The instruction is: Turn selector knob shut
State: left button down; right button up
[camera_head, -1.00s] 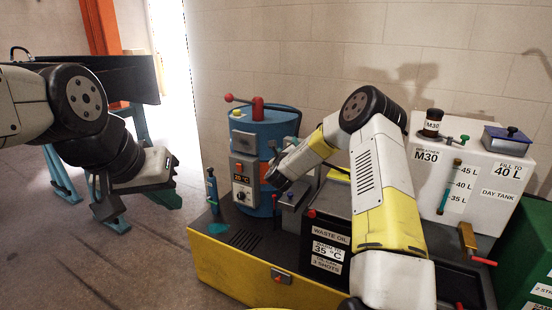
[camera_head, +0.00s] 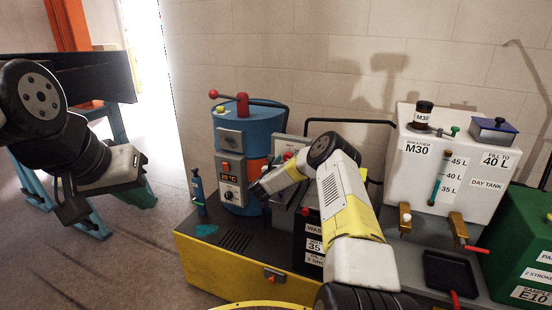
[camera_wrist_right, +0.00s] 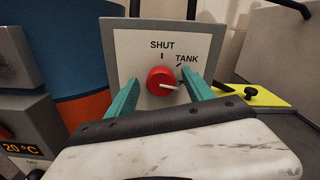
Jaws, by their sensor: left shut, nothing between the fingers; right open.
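The selector knob (camera_wrist_right: 162,81) is red and round, on a pale grey plate (camera_wrist_right: 135,50) marked SHUT at the top and TANK at upper right. Its white pointer points right and slightly down, not at SHUT. In the head view the plate (camera_head: 279,144) stands behind my right gripper (camera_head: 262,190), right of the blue drum. In the right wrist view my right gripper (camera_wrist_right: 161,79) is open, its teal fingers either side of the knob; contact cannot be told. My left gripper (camera_head: 74,210) is shut and empty, far left, away from the machine.
A blue and orange drum (camera_head: 247,128) with a 20 °C control box stands close left of the plate. A white day tank (camera_head: 447,160) and a green box (camera_head: 525,240) stand right. A black pipe (camera_head: 350,122) runs behind.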

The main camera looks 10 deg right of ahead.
jog(key=shift+w+d, duration=0.1)
jog(key=shift+w, duration=0.1)
jog(key=shift+c, duration=0.4)
grip_shut()
